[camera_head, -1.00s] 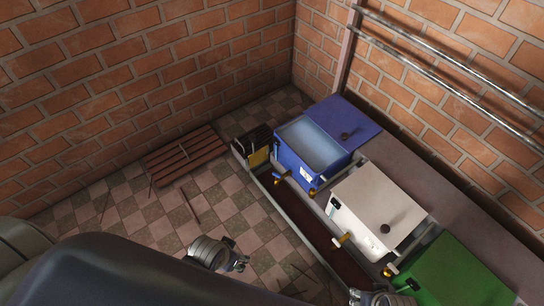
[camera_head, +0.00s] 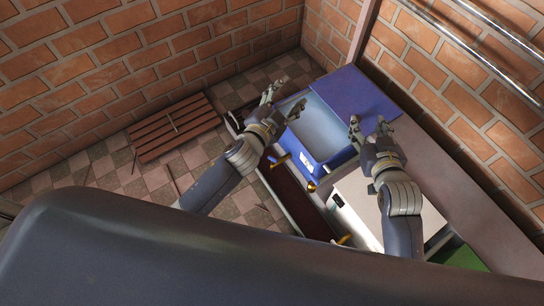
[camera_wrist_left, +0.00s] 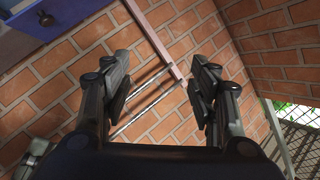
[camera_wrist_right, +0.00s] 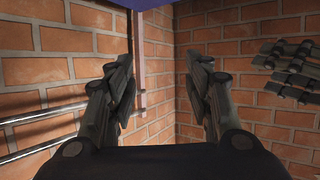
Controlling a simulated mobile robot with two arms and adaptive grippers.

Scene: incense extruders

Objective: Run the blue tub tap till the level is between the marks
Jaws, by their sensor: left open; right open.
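The blue tub (camera_head: 322,128) stands against the right wall with its top open. Its blue lid (camera_head: 356,98) lies beside it. A brass tap (camera_head: 279,162) shows at the tub's front left and another brass fitting (camera_head: 311,187) near its front right corner; I cannot tell which belongs to it. A small pale label (camera_head: 307,168) is on its front. The level and marks are too small to read. My left gripper (camera_head: 285,97) is open and empty above the tub's left end. My right gripper (camera_head: 370,126) is open and empty above its right side, near the lid.
A white-lidded tub (camera_head: 352,194) and a green tub (camera_head: 458,257) stand along the same bench. A dark trough (camera_head: 300,205) runs in front. A slatted wooden pallet (camera_head: 170,125) lies on the checkered floor. Metal rails (camera_head: 470,45) run along the brick wall.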

